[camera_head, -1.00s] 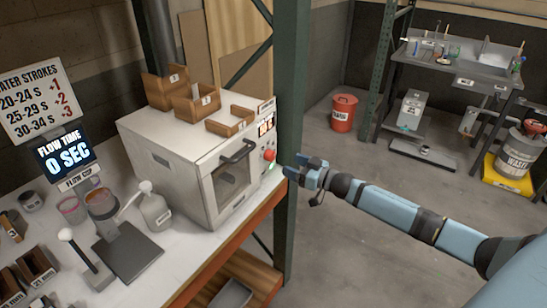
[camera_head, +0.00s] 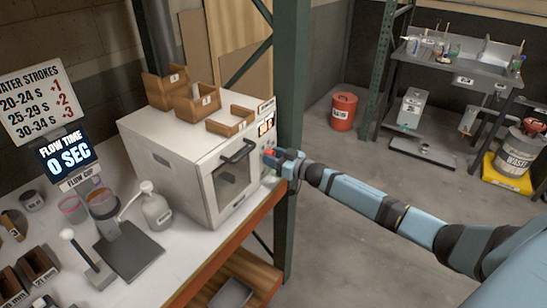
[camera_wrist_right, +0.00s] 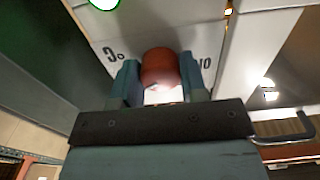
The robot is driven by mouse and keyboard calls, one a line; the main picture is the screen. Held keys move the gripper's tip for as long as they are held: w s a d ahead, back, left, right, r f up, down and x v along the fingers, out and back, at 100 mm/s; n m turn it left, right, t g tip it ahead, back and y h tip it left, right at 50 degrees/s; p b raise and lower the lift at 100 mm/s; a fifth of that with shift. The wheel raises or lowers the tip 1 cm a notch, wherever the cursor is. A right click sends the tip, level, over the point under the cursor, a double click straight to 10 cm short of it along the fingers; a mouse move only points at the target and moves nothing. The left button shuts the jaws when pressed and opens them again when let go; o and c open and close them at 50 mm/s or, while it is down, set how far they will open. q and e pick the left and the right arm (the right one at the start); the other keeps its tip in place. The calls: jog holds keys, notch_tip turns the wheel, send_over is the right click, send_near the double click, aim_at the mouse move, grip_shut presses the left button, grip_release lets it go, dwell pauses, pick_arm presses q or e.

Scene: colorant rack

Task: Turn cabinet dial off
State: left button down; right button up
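The white cabinet (camera_head: 185,170) stands on the bench, with its glass door closed. Its red dial (camera_head: 269,153) is on the front panel, right of the door handle. My right gripper (camera_head: 278,158) is at this dial. In the right wrist view the red dial (camera_wrist_right: 160,68) sits between the two fingers of my right gripper (camera_wrist_right: 160,80), which press against both of its sides. Upside-down lettering, including what looks like ON, flanks the dial and is partly covered by the fingers. My left gripper is not in view.
A dark green post (camera_head: 291,110) rises just right of the cabinet, near my right gripper. The cabinet's door handle (camera_head: 238,151) sticks out to the left of it. Wooden boxes (camera_head: 196,105) stand on the cabinet. A pump bottle (camera_head: 155,210) stands on the bench beside it.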

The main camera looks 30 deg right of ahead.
jog(key=shift+c, duration=1.1)
